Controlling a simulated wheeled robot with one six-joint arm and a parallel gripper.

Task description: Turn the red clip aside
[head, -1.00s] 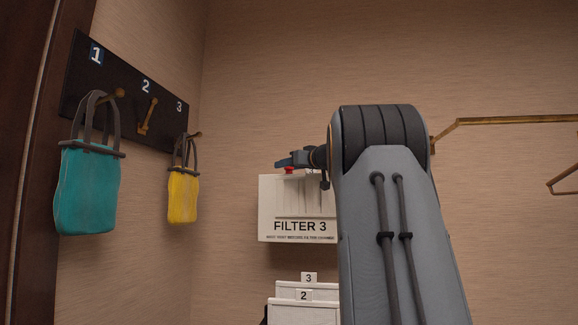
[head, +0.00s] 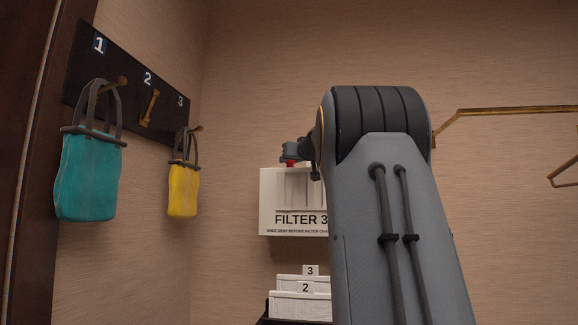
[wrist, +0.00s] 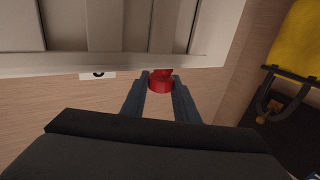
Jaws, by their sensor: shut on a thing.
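The red clip (head: 290,162) is at the top left edge of the white box marked FILTER 3 (head: 268,205) on the back wall. In the wrist view the red clip (wrist: 160,84) shows between the two fingers, beside the box edge (wrist: 190,62). My gripper (head: 292,153) is at the clip, and in the wrist view my gripper (wrist: 160,83) is shut on it. My arm hides the right part of the box in the head view.
A teal bag (head: 88,175) and a yellow bag (head: 183,190) hang from a dark numbered hook board (head: 125,85) at left; hook 2 is empty. White boxes labelled 2 and 3 (head: 300,306) stand below. A brass rail (head: 510,110) is at right.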

